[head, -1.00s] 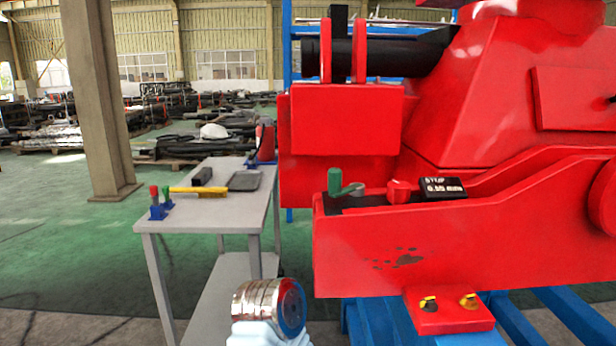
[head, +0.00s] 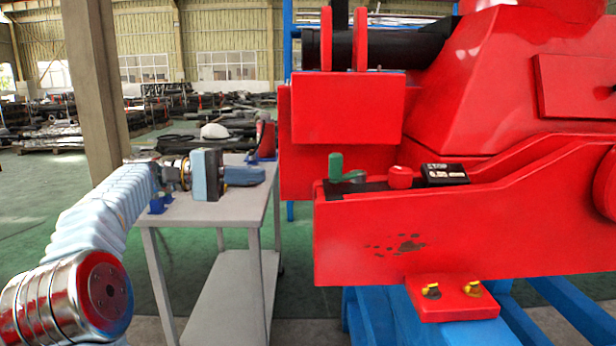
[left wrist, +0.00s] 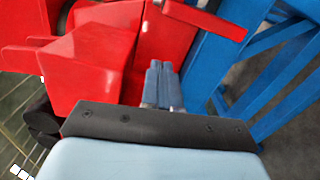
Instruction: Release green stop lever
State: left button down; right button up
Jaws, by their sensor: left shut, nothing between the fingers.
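The green stop lever (head: 337,167) stands upright on the dark strip along the top of the red crane part, at its left end. A red knob (head: 400,177) and a black STOP label block (head: 446,174) sit to its right. My left gripper (head: 258,175) is over the grey cart, to the left of the lever and apart from it, pointing right. In the left wrist view its two fingers (left wrist: 162,72) are together with nothing between them. The lever cannot be made out in the left wrist view. My right gripper is not in view.
A red block with yellow fittings (head: 450,299) juts out below. Blue stand beams (head: 385,315) lie underneath. The green floor at left is open.

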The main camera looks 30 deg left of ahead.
pick_arm(q)
jog(key=s+r+m+g, duration=0.1)
jog(key=s+r+m, duration=0.1)
jog(key=s+r, duration=0.2)
jog(key=shift+d+r+h, duration=0.2)
jog(key=shift+d+h, duration=0.1)
jog(key=shift+h, duration=0.1)
jog(key=shift+s, duration=0.1)
jog(key=s+d+x, duration=0.1)
jog(key=s+x, duration=0.1)
jog(key=x, duration=1.1)
jog(key=shift+s, duration=0.25)
jog(key=shift+f, duration=0.1)
jog(key=shift+s+d+n+t+y+b, duration=0.2)
jog(key=shift+d+n+t+y+b, duration=0.1)
jog(key=shift+t+b, duration=0.3)
